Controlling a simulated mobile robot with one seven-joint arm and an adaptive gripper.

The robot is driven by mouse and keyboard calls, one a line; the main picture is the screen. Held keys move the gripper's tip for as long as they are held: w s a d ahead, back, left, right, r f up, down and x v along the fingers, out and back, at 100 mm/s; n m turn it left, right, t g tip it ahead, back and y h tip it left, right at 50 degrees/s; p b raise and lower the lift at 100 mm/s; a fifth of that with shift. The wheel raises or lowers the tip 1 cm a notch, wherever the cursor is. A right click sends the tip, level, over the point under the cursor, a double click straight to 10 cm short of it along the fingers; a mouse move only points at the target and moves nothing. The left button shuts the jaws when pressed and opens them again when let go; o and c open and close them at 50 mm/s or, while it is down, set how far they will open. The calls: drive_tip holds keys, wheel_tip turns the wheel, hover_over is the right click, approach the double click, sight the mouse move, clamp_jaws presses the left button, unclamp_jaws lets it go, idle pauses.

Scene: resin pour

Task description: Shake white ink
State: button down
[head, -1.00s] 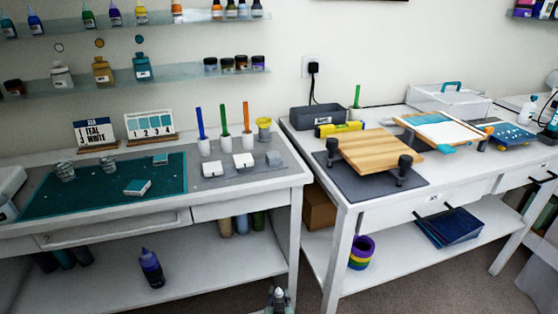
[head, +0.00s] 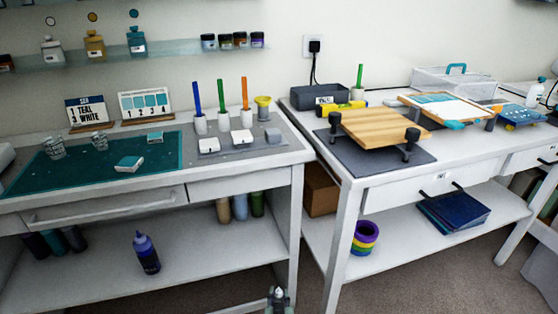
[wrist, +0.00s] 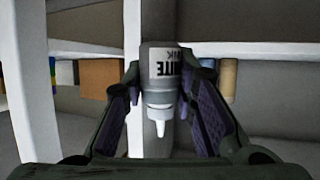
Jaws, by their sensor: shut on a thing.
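In the wrist view, my gripper (wrist: 160,92) is shut on the white ink bottle (wrist: 160,65), with a dark finger on each side. The bottle is grey-white, and its partly visible label shows "ITE" and "NK" upside down in this picture. Its white nozzle points toward the bottom of the picture. In the head view, only a small tip of my gripper and what it holds shows at the bottom edge, in front of the left workbench (head: 292,225). Details there are too small to tell.
A purple-blue bottle (head: 146,254) stands on the bench's lower shelf. Above are a teal mat (head: 60,178) with clear cups, and coloured sticks in holders. The right bench (head: 370,200) carries a wooden board (head: 385,125). A gap of floor lies between the benches.

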sight(279, 289)
drive_tip(key=shift+w+r, duration=0.15)
drive_tip(key=shift+r, duration=1.8)
drive_tip(key=shift+w+r, duration=0.15)
drive_tip(key=shift+r, duration=1.8)
drive_tip(key=shift+s, duration=0.2)
wheel_tip(279, 289, down, 7)
drive_tip(key=shift+f, duration=0.1)
wheel_tip(279, 289, up, 7)
drive_tip(key=shift+w+r, duration=0.1)
drive_tip(key=shift+w, duration=0.05)
wheel_tip(279, 289, down, 7)
drive_tip(key=shift+r, duration=0.15)
wheel_tip(279, 289, up, 8)
drive_tip(key=shift+f, duration=0.2)
wheel_tip(279, 289, down, 8)
wheel_tip(279, 289, up, 7)
drive_tip(key=shift+r, duration=0.1)
wheel_tip(279, 289, down, 7)
drive_tip(key=shift+f, duration=0.15)
drive_tip(key=shift+r, duration=0.3)
